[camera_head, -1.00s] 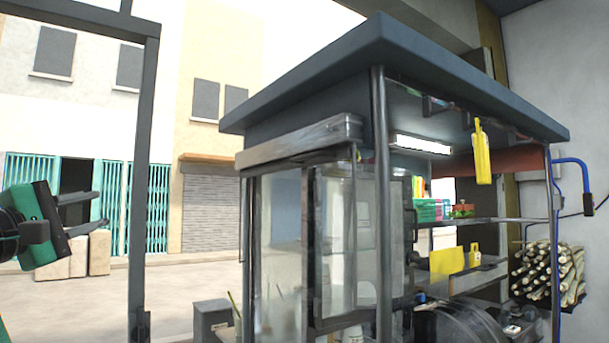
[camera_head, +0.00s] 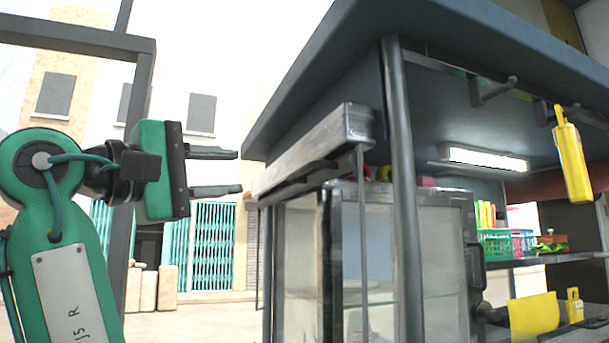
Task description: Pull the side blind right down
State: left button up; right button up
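The side blind shows as a long grey housing (camera_head: 318,148) under the stall roof, on the side that faces left. A darker bar runs just beneath it, and no sheet hangs below. A thin rod hangs from its near right end. My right gripper (camera_head: 238,172), on the green arm marked R, is raised at the left of the view. Its two dark fingers point right towards the far end of the housing, with a clear gap between them and nothing held. It looks apart from the blind, but the depth is hard to judge. My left gripper is not in view.
The stall roof (camera_head: 480,60) overhangs the housing. A grey post (camera_head: 403,200) stands right of it, and a glass cabinet (camera_head: 400,265) stands below. A dark frame post (camera_head: 130,180) is behind my arm.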

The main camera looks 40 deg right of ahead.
aim_at(297, 173)
jog(key=p+x, duration=0.2)
jog(key=x, duration=1)
jog(key=shift+d, duration=0.2)
jog(key=shift+w+d, duration=0.15)
jog(key=shift+d, duration=0.25)
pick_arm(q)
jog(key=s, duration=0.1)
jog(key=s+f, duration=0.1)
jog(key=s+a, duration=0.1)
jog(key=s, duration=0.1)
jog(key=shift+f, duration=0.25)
pick_arm(e)
jog(key=shift+a, duration=0.1)
jog(key=shift+c, duration=0.2)
grip_shut()
